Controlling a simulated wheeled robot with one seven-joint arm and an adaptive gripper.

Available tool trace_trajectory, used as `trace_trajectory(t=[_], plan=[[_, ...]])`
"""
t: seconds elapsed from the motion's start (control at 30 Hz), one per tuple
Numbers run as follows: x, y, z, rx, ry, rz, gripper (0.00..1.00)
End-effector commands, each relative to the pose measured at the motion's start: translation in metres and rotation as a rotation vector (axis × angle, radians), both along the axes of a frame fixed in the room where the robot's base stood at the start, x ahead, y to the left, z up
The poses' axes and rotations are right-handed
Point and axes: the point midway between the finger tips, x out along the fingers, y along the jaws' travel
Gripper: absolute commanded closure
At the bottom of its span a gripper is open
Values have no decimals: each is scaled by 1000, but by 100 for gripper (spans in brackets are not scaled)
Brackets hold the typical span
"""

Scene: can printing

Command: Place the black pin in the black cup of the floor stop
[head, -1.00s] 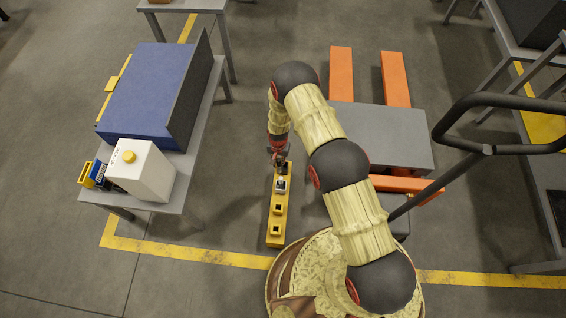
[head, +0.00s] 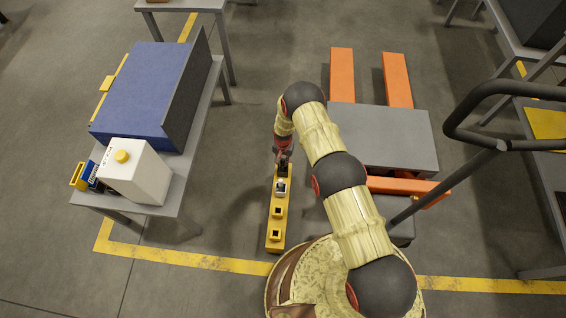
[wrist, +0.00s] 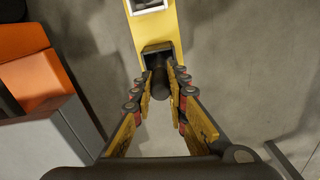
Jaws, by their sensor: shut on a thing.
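The floor stop (head: 270,238) is a long yellow bar on the floor with a row of cups along its top. The black cup (wrist: 148,48) is at its far end, and its dark square rim shows in the wrist view. My gripper (head: 283,160) is over that far end, pointing down. In the wrist view my gripper (wrist: 165,75) is shut on the black pin (wrist: 159,82), a dark cylinder between the fingertips. The pin's far end overlaps the black cup in view; I cannot tell whether it is inside. The fingers hide part of both.
A silver-white piece (head: 280,187) sits in the neighbouring cup. An orange pallet truck (head: 385,135) with a grey deck stands to the right. A table (head: 182,195) with a white canister (head: 135,175) and blue box (head: 145,90) stands left. Floor between is clear.

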Motion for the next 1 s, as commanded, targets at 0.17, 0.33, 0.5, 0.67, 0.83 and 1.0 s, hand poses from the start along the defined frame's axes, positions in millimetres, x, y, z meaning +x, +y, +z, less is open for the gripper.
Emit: trace_trajectory(t=[0.17, 0.33, 0.5, 0.67, 0.83, 1.0], plan=[[2, 0, 2, 1, -4, 0, 100], [1, 0, -1, 1, -3, 0, 84], [1, 0, -1, 0, -2, 0, 74], [1, 0, -1, 0, -2, 0, 67], [1, 0, -1, 0, -2, 0, 67], [1, 0, 4, 0, -2, 0, 67]])
